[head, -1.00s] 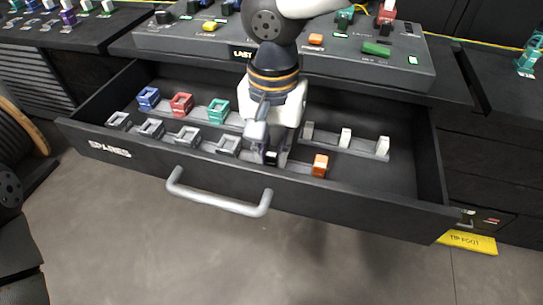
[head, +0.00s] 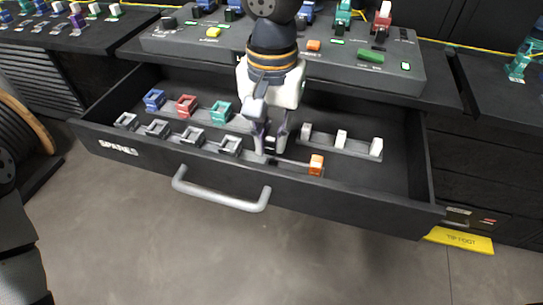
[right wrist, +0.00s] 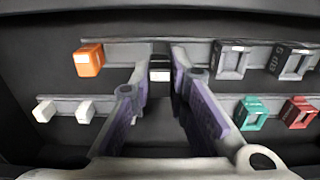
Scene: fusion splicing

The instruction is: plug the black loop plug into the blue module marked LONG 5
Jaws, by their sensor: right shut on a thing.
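My right gripper (head: 270,143) reaches down into the open drawer, shut on the black loop plug (right wrist: 160,66). The plug is mostly hidden between the fingers; its dark body and a pale label show between the fingertips in the right wrist view. In the head view it appears slightly above the front rail, beside the orange plug (head: 316,164). Blue modules (head: 302,10) show partly at the top edge, on the console behind the drawer. The LONG 5 marking is not readable. My left gripper is out of view.
Grey loop pieces (head: 192,136) sit left of the gripper, with blue, red and teal ones (head: 221,111) behind. White plugs (head: 341,139) stand on a rail to the right. The drawer front with its handle (head: 222,196) is nearest. The console (head: 190,45) overhangs the back.

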